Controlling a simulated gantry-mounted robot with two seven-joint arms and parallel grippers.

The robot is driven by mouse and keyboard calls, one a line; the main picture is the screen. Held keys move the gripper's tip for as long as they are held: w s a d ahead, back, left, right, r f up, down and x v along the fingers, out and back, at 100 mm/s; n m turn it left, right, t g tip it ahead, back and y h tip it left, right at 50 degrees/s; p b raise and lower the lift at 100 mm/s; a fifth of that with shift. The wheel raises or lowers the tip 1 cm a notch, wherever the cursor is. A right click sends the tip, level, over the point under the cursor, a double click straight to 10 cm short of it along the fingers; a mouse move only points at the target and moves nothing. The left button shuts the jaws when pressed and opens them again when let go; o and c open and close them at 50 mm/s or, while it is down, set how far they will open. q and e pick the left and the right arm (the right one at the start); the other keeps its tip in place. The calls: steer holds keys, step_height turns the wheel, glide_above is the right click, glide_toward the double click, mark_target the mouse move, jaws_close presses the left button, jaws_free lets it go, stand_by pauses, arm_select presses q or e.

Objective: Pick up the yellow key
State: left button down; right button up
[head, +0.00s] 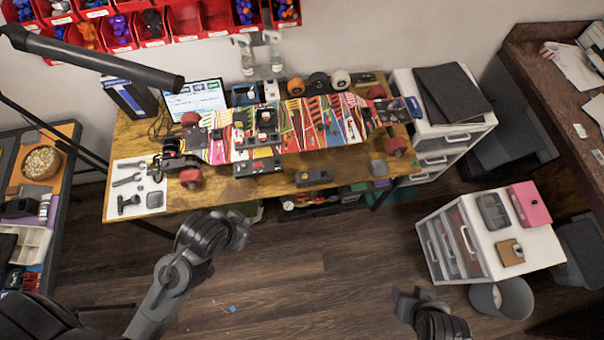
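I cannot make out a yellow key anywhere in the head view; it may be hidden or too small to tell. My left gripper (238,231) is above the dark wood floor, in front of the workbench (222,191). My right gripper (412,296) is low in the picture, to the left of the white drawer unit (481,263). No object shows in either gripper, and the finger gaps are too small and dark to judge.
A colourful skateboard (290,130) lies across the workbench, with a laptop (195,100) behind it. A white mat (137,190) with dark tools is at the left end. A pink box (530,204) stands on the drawer unit, with a bin (503,298) in front.

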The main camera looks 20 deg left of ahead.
stand_by(0.4)
arm_select(q)
steer(key=c, duration=0.8)
jaws_free()
steer(key=shift+c, duration=0.2)
